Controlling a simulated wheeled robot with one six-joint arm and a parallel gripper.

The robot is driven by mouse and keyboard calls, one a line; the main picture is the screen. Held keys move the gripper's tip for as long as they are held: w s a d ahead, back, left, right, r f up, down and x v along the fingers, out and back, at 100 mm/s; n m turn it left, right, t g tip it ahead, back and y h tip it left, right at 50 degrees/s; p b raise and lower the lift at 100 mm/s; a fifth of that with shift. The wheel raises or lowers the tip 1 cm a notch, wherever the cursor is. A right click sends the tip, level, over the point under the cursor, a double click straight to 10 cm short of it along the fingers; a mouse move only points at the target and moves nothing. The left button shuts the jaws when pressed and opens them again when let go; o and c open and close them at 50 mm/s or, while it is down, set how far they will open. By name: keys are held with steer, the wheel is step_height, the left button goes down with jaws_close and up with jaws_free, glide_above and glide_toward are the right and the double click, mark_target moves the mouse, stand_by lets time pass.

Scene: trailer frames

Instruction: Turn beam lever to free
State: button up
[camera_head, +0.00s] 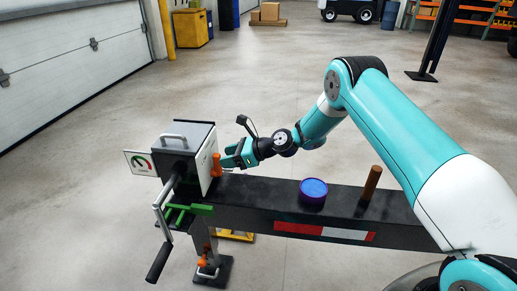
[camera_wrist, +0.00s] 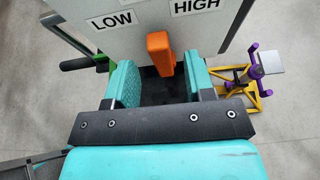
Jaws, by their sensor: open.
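A dark beam (camera_head: 255,192) runs across the head view. A brown upright handle (camera_head: 371,184) stands on it at the right, away from my gripper. A grey gearbox (camera_head: 187,155) stands at the beam's left end. An orange lever (camera_head: 216,164) is on its near side; in the wrist view this lever (camera_wrist: 160,50) stands below LOW and HIGH labels. My gripper (camera_head: 230,158) is open and empty, facing the box. In the wrist view its teal fingers (camera_wrist: 160,76) are on either side of the orange lever, with gaps. I see no label reading free.
A blue-topped purple round piece (camera_head: 313,190) sits on the beam. A crank handle (camera_head: 158,258) hangs at the left, near green bars (camera_head: 188,213) and a gauge plate (camera_head: 140,162). A yellow and purple stand (camera_wrist: 243,82) is at the right in the wrist view.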

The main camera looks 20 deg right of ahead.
steer(key=v, duration=1.4)
steer(key=shift+r, duration=0.1)
steer(key=s+a+r+n+g+h+p, duration=0.25)
steer(key=s+a+r+n, duration=0.25)
steer(key=s+r+n, duration=0.4)
steer(key=s+a+r+n+g+h+p, duration=0.1)
steer(key=s+a+r+n+g+p, duration=0.3)
steer(key=s+r+n, duration=0.55)
steer(key=s+r+n+h+p, duration=0.1)
steer(key=s+r+n+h, duration=0.1)
steer(key=s+r+n, duration=0.2)
steer(key=s+r+n+h+p, duration=0.2)
steer(key=s+r+n, duration=0.2)
steer(key=s+n, duration=0.4)
steer(key=s+d, duration=0.1)
steer(key=s, duration=0.3)
steer(key=shift+r, duration=0.3)
steer(key=shift+h, duration=0.25)
